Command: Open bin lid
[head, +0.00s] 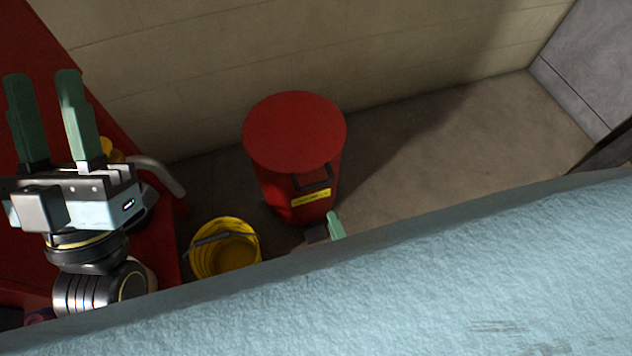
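A round red bin (325,205) stands on the floor near the wall. Its flat red lid (295,130) lies over the top and looks closed. A black handle (316,183) is on its front, above a yellow label. My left gripper (46,88) is at the far left, well apart from the bin, with its two green fingers spread and nothing between them. My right gripper (335,226) shows only as a green finger and a dark part just below the bin's base in the picture. The rest of it is hidden behind the blue surface's edge.
A yellow bucket (253,237) with a grey handle stands left of the bin. A red surface (40,50) with a grey curved pipe is at the left. A light blue surface (480,270) fills the foreground. Floor right of the bin is clear.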

